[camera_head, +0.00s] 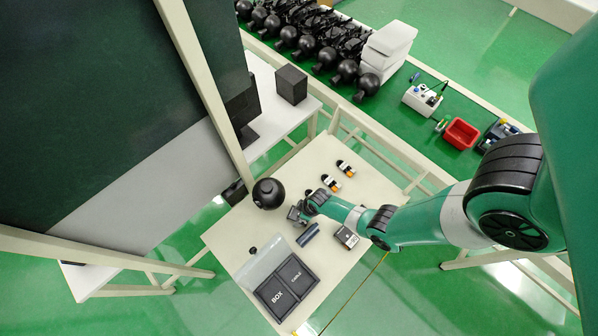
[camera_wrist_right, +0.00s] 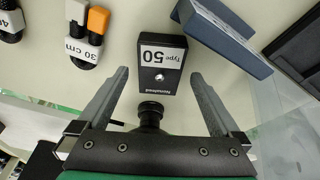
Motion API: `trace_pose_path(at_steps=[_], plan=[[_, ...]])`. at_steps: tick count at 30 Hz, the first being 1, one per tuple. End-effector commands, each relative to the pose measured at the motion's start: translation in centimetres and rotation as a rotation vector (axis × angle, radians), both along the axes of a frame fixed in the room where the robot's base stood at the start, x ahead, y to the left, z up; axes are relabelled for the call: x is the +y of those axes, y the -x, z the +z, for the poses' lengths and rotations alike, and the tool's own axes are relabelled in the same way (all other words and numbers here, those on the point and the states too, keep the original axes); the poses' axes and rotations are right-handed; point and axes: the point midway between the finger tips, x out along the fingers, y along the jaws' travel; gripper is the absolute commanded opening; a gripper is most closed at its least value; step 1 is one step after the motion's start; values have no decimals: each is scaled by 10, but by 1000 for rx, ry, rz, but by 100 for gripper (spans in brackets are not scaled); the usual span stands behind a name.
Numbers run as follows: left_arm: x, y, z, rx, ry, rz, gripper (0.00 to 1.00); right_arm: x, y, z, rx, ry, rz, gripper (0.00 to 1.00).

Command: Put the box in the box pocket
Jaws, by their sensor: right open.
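My right gripper (camera_wrist_right: 160,74) is open, its fingers on either side of a small black box (camera_wrist_right: 164,48) labelled "Type 50", apart from it. A dark round knob or lens (camera_wrist_right: 150,110) shows at the box's near end. In the head view the right gripper (camera_head: 299,211) is over the table, partly hiding this box. A blue-grey block (camera_head: 308,234) lies beside it and shows in the wrist view (camera_wrist_right: 225,37). Another dark labelled box (camera_head: 346,237) lies to the right. The black tray (camera_head: 285,258) has pockets marked BOX (camera_head: 277,297) and CABLE (camera_head: 296,278); both look empty. My left gripper is not in view.
Two labelled cables (camera_head: 345,168) (camera_head: 330,183) lie at the table's far side. A black round object (camera_head: 268,193) stands left of the gripper. A clear panel (camera_head: 262,262) stands along the tray. The pale table (camera_head: 225,238) is bare at its left corner.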

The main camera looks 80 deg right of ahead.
Motion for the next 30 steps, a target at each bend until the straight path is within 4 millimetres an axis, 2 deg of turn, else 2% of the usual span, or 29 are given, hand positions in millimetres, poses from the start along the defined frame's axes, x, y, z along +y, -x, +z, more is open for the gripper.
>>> trace_pose_path(at_steps=[1, 3, 10, 25, 26, 30], plan=[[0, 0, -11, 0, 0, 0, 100, 0, -2, -13, 0, 0, 0, 100], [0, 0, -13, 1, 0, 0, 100, -1, -4, -17, 0, 0, 0, 100], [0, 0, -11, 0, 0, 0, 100, -1, -4, -15, -1, 0, 0, 100], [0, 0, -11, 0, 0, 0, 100, -1, -4, -15, -1, 0, 0, 10], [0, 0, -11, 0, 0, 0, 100, -1, -4, -15, -1, 0, 0, 7], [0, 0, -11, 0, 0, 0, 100, -1, -4, -15, -1, 0, 0, 7]])
